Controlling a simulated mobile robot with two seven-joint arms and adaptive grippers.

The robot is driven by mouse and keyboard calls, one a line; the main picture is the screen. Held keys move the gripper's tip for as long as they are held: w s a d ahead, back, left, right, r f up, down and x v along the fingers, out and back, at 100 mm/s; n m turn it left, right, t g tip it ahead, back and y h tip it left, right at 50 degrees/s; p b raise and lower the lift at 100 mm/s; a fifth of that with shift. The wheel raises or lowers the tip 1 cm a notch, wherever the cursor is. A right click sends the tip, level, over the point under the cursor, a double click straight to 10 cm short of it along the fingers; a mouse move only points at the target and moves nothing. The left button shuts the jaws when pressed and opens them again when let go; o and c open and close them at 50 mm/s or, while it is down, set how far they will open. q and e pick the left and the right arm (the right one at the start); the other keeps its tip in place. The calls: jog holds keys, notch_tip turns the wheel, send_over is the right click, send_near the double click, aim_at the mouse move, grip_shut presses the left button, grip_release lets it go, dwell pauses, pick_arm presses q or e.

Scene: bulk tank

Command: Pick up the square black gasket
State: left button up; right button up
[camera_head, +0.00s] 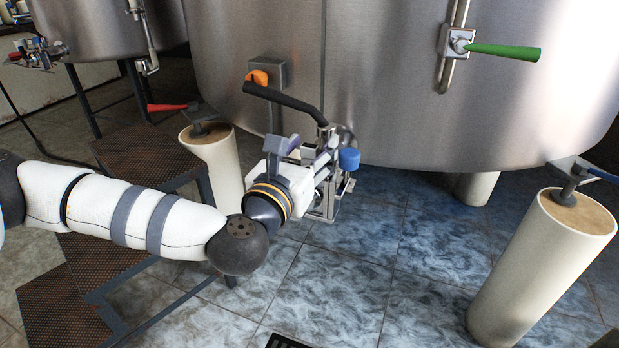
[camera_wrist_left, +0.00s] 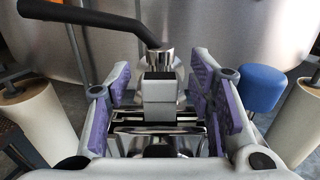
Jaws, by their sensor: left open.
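I cannot pick out the square black gasket with certainty. In the wrist view the purple-padded fingers of the left gripper (camera_wrist_left: 162,92) are open, one on each side of the fitting, with gaps. My right gripper is not in view.
A large steel tank (camera_head: 400,80) stands close behind the gripper. A blue knob (camera_head: 348,158) is just right of it. Cream cylinders stand left (camera_head: 212,155) and right (camera_head: 545,265). Brown perforated steps (camera_head: 145,155) are under my arm. The blue tiled floor in front (camera_head: 340,285) is clear.

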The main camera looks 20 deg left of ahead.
pick_arm(q)
grip_shut()
jog(key=shift+r, duration=0.1)
